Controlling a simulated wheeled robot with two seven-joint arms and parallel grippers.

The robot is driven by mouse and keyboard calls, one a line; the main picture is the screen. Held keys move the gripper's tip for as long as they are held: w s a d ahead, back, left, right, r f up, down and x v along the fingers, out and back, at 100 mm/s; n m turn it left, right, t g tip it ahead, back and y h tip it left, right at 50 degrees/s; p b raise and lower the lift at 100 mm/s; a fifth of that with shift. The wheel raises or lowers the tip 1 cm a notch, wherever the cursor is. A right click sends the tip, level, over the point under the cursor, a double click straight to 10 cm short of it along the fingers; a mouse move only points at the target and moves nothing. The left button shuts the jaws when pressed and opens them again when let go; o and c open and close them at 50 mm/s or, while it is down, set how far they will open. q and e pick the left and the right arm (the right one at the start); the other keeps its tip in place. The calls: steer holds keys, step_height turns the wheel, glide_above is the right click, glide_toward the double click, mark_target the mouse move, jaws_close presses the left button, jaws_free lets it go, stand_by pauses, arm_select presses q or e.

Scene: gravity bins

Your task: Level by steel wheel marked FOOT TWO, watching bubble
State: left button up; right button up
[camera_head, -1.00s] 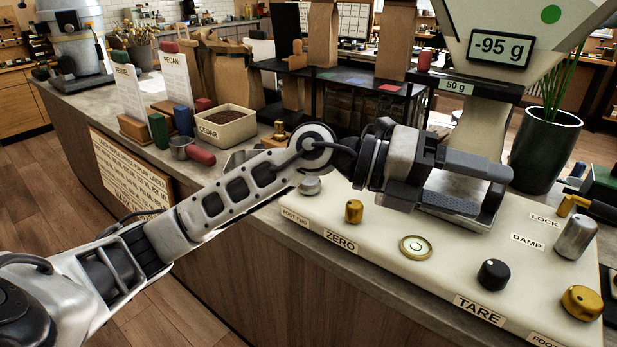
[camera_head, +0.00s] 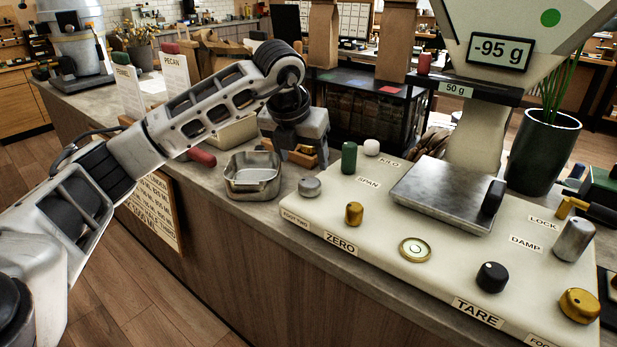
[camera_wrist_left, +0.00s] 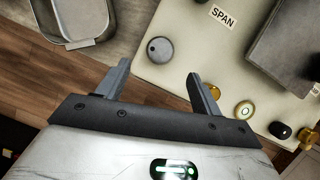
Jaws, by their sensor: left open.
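The steel wheel (camera_head: 310,187) is a round grey knob at the left corner of the cream scale base, by the label FOOT TWO (camera_head: 295,219). The bubble level (camera_head: 415,249) is a round brass-rimmed vial on the base; the bubble's exact place is too small to tell. My left gripper (camera_head: 303,158) points down behind and above the wheel, apart from it. In the left wrist view, the open, empty fingers (camera_wrist_left: 157,70) have the steel wheel (camera_wrist_left: 159,50) between and beyond their tips. The bubble level (camera_wrist_left: 244,109) shows to the right there. My right gripper is not in view.
A brass ZERO knob (camera_head: 354,213) stands near the wheel. A green knob (camera_head: 349,157) and a white knob (camera_head: 371,147) stand behind it. A metal tin (camera_head: 253,175) sits left of the base. The weighing plate (camera_head: 443,193) is empty; the display (camera_head: 499,51) reads -95 g.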

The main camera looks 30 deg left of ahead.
mark_target(309, 182)
arm_select(q)
steer(key=p+x, duration=0.1)
steer(key=x, duration=0.7)
steer(key=shift+f, duration=0.25)
steer(key=c, duration=1)
